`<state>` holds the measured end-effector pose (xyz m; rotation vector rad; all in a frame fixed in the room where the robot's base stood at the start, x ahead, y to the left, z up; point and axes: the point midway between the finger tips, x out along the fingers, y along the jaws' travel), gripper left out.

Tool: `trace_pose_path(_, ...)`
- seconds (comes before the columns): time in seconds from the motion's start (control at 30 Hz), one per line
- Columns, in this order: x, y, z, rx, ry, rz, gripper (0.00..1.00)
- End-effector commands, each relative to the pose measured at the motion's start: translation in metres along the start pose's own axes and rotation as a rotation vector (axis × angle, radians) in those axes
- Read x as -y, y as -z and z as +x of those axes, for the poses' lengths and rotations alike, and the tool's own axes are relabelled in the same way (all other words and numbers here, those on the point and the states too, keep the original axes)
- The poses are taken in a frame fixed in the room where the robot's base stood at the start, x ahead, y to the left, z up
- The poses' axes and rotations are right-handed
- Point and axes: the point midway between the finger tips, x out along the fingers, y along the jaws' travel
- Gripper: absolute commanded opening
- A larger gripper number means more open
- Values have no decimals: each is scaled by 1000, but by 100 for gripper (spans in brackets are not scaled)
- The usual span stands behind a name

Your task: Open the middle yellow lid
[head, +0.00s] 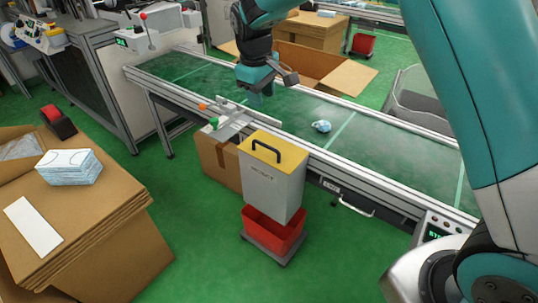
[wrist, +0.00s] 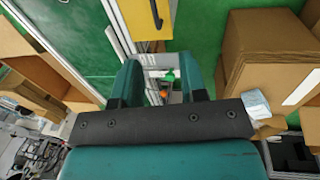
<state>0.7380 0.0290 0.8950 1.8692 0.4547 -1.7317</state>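The yellow lid (head: 289,159) lies flat and shut on top of a grey bin (head: 272,187) at the conveyor's near side. A black arched handle (head: 266,149) stands on it. The lid's edge and handle also show at the top of the wrist view, where the lid (wrist: 142,32) is cut off by the frame. My gripper (head: 257,94) is over the conveyor, beyond the bin and apart from the lid. In the wrist view my gripper's two teal fingers (wrist: 161,80) stand apart with nothing between them that they touch.
A green conveyor (head: 375,150) runs behind the bin, with a crumpled blue mask (head: 321,126) on it. A metal bracket with green and orange knobs (head: 230,123) stands left of the bin. A red container (head: 272,235) is below. Stacked cardboard (head: 105,240) is at left.

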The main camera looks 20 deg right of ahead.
Motion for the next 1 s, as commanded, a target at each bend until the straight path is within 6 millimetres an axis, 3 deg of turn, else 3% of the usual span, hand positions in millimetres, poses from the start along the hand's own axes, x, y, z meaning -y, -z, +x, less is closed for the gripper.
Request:
trace_pose_path(0.03,-3,7,18,11,-13,1,39)
trace_pose_path(0.2,-11,15,37,26,-34,3,39)
trace_pose_path(0.37,-12,13,60,29,-33,3,39)
trace_pose_path(0.8,-16,10,159,28,-33,6,39)
trace_pose_path(1.0,-17,10,191,26,-33,5,39)
